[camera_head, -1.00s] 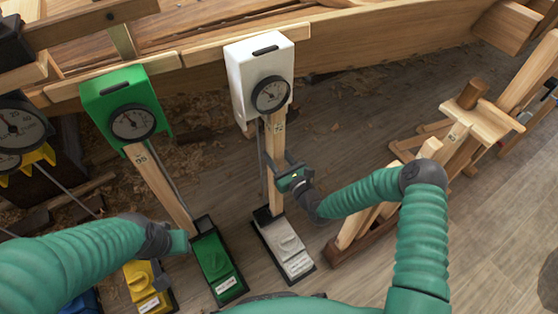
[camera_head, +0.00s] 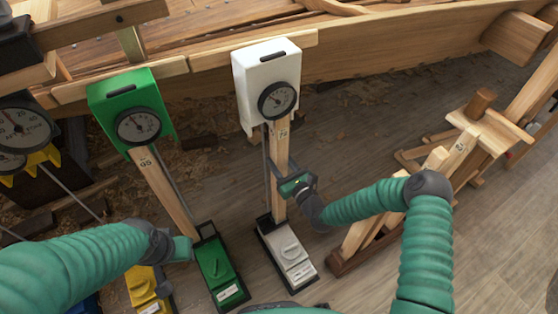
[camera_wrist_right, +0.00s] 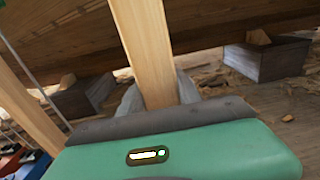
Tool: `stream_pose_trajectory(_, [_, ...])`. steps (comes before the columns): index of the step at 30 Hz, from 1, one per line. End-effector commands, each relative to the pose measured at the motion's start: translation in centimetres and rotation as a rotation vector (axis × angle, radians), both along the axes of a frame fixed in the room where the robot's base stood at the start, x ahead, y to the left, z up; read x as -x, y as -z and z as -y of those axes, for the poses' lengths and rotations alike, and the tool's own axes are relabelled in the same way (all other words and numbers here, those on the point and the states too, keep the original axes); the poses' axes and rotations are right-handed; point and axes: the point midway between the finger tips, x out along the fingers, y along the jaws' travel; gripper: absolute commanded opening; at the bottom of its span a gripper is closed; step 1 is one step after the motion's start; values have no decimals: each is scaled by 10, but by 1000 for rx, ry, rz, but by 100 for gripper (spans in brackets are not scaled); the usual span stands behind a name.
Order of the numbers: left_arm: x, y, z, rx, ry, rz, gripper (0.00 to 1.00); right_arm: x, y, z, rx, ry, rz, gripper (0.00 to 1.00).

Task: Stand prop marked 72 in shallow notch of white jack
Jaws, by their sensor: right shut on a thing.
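The white jack's base (camera_head: 289,256) stands on the floor at centre, with its white head and dial (camera_head: 262,80) above it. A pale wooden prop with a small number tag, seemingly 72 (camera_head: 281,155), is nearly upright between them. My right gripper (camera_head: 290,186) is shut on this prop below mid-height. The prop (camera_wrist_right: 146,50) also fills the middle of the right wrist view. Its foot meets the dark rear end of the base; whether it sits in a notch is too small to tell. My left gripper (camera_head: 184,249) is beside the green jack's base, its fingers unclear.
A green jack (camera_head: 220,268) with prop 95 (camera_head: 163,185) stands to the left, and a yellow jack base (camera_head: 143,288) lies beyond it. The plank hull (camera_head: 390,55) runs behind. Wooden trestles (camera_head: 455,150) stand at right. Open floor lies between.

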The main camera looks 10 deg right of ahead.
Motion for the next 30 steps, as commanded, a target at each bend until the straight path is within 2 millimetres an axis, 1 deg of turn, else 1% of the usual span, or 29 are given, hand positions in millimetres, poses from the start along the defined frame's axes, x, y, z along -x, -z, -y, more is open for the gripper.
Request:
stream_pose_trajectory(23, [0, 3, 0, 0, 0, 0, 33, -3, 0, -1, 0, 1, 3, 0])
stream_pose_trajectory(24, [0, 3, 0, 0, 0, 0, 33, -3, 0, -1, 0, 1, 3, 42])
stream_pose_trajectory(27, [0, 3, 0, 0, 0, 0, 33, -3, 0, -1, 0, 0, 2, 55])
stream_pose_trajectory(30, [0, 3, 0, 0, 0, 0, 33, -3, 1, -1, 0, 0, 1, 66])
